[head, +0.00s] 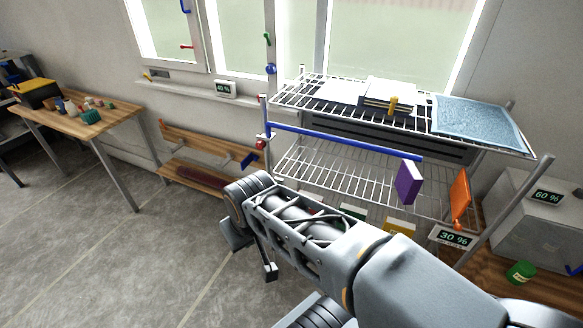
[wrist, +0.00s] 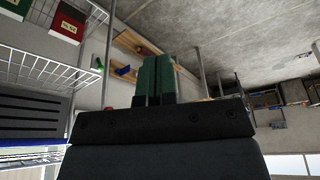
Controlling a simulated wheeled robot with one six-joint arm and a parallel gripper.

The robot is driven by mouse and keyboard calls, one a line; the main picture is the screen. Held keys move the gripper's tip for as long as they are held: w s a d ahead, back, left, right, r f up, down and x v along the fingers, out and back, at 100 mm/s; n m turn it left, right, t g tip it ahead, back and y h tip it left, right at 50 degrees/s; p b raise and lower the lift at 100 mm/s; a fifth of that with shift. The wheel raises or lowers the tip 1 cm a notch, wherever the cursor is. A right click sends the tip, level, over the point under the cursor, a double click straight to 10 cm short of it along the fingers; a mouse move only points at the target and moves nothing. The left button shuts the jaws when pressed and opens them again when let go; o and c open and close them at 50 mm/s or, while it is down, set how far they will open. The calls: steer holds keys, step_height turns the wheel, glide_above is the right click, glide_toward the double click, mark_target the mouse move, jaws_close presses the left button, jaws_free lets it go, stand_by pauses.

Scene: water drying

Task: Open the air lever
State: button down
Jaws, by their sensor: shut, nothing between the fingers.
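No part is labelled as the air lever, so I cannot tell which one it is. In the head view, small coloured handles sit on the window frame: a blue one (head: 185,6), a red one (head: 187,46), a green one (head: 267,40) and a lower blue one (head: 270,69). A long blue bar (head: 345,141) runs along the front of the wire rack (head: 290,160). My gripper (wrist: 157,60) shows in the wrist view with its two green fingers together and nothing between them. It is apart from the handles. In the head view my arm hides part of the rack.
The rack holds papers, a blue wet-looking sheet (head: 478,122), a purple panel (head: 409,183) and an orange panel (head: 460,198). A wooden bench (head: 205,180) stands below the window. A table (head: 85,119) with small items is at left. Open floor (head: 80,260) lies at lower left.

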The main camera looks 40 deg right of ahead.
steer(key=shift+w+d, duration=0.1)
steer(key=shift+w, duration=0.35)
steer(key=shift+s, duration=0.1)
